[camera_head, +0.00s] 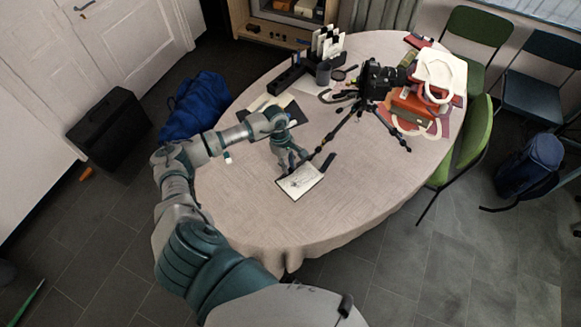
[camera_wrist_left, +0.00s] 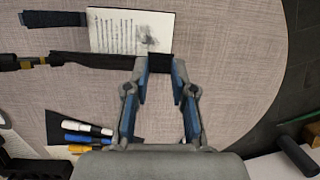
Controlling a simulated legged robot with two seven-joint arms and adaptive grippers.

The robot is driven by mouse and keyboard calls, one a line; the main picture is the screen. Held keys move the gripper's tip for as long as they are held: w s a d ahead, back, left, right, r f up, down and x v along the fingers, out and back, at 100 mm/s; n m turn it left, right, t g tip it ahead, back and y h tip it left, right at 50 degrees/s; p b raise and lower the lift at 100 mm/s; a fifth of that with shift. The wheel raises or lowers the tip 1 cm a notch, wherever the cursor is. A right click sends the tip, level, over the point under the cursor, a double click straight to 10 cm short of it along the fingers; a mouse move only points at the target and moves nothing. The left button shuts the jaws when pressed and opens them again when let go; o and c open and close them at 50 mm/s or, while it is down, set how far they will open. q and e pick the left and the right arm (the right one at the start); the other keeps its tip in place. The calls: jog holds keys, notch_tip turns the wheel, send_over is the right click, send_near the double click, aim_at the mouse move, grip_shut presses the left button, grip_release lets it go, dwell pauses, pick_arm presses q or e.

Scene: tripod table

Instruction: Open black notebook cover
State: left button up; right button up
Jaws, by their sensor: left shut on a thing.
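The notebook (camera_head: 303,180) lies near the table's front edge, its white page with writing and a small sketch facing up. It also shows at the top of the left wrist view (camera_wrist_left: 125,30). My left gripper (camera_head: 286,172) is at the notebook's left edge in the head view. In the left wrist view its fingertips (camera_wrist_left: 160,64) are closed on a black piece at the page's near edge, which looks like the black notebook cover. The fingers partly hide this edge. My right gripper is not in view.
A dark blue strip (camera_head: 328,162) lies beside the notebook. Markers (camera_wrist_left: 88,130) lie on a dark sheet. An orange bag (camera_head: 412,108) sits farther right. The front table area is clear.

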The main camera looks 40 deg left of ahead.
pick_arm(q)
jog(key=shift+a+r, duration=0.1)
jog(key=shift+a, duration=0.15)
jog(key=shift+a+r, duration=0.1)
jog(key=shift+a, duration=0.1)
grip_shut()
jog(key=shift+w+a+r+b, duration=0.15)
jog(key=shift+a+b, duration=0.1)
jog(key=shift+a, duration=0.25)
jog(key=shift+a+r+b, duration=0.1)
jog(key=shift+a+b, duration=0.1)
jog(key=shift+a, duration=0.25)
jog(key=shift+a, duration=0.1)
jog(key=shift+w+a+r+b, duration=0.15)
jog(key=shift+a+b, duration=0.35)
jog(key=shift+a, duration=0.5)
jog(key=shift+a, duration=0.1)
jog(key=shift+w+a+b, duration=0.1)
jog(key=shift+a+b, duration=0.55)
jog(key=shift+a, duration=0.35)
jog(key=shift+a, duration=0.1)
jog(key=shift+w+a+f+b, duration=0.1)
jog(key=shift+a+f+b, duration=0.05)
jog(key=shift+a+b, duration=0.3)
jog(key=shift+w+a+f+b, duration=0.15)
jog(key=shift+a+b, duration=0.1)
jog(key=shift+a, duration=0.25)
